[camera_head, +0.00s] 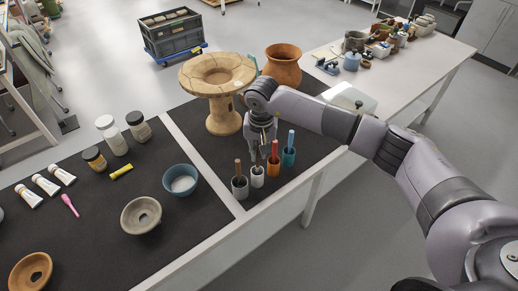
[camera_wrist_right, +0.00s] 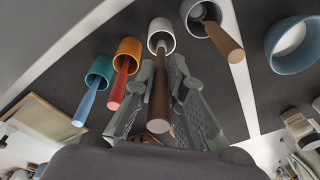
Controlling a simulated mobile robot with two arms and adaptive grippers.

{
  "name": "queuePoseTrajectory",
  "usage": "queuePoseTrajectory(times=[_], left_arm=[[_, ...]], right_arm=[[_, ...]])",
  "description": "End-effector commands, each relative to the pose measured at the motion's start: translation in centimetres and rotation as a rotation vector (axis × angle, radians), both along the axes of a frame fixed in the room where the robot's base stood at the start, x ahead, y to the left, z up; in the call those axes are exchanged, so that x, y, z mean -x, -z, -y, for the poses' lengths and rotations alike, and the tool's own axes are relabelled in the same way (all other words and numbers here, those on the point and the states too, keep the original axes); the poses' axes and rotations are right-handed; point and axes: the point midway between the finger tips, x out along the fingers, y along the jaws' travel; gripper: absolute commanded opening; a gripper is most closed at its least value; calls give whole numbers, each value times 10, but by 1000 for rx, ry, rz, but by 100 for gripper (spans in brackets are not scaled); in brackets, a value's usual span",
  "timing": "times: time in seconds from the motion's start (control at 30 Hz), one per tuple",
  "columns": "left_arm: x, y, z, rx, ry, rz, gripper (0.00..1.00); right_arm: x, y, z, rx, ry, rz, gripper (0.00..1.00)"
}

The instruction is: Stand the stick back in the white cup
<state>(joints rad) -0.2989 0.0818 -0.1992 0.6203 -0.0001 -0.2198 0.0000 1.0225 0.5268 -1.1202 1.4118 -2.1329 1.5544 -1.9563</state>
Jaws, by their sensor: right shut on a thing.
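The white cup (camera_head: 257,177) stands on the dark table mat in a row of cups; it also shows in the right wrist view (camera_wrist_right: 161,27). My right gripper (camera_head: 258,158) is just above it, pointing down. It is shut on a brown stick (camera_wrist_right: 159,100), which runs between the fingers. The stick's far end meets the mouth of the white cup in the wrist view and seems to be inside it; how deep it goes I cannot tell. The fingers hide most of the stick in the head view. My left gripper is out of view.
A grey cup (camera_head: 240,188) with a brown stick stands left of the white cup. An orange cup (camera_head: 273,168) with a red stick and a teal cup (camera_head: 289,158) with a blue stick stand right. A clay stand (camera_head: 224,115) and a blue bowl (camera_head: 180,180) are nearby.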

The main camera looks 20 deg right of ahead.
Motion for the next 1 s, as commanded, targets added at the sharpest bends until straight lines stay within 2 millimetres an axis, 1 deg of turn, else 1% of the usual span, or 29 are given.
queuePoseTrajectory(times=[0.03, 0.53, 0.7, 1.0], left_arm=[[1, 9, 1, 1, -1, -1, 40], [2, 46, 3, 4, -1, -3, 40], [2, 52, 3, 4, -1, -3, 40], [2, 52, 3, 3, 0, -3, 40]], right_arm=[[0, 8, 0, 0, 0, 1, 0], [-1, 46, 0, 0, 1, 2, 0], [-1, 52, 0, -1, 1, 1, 0], [0, 52, 0, -1, 1, 1, 0]])
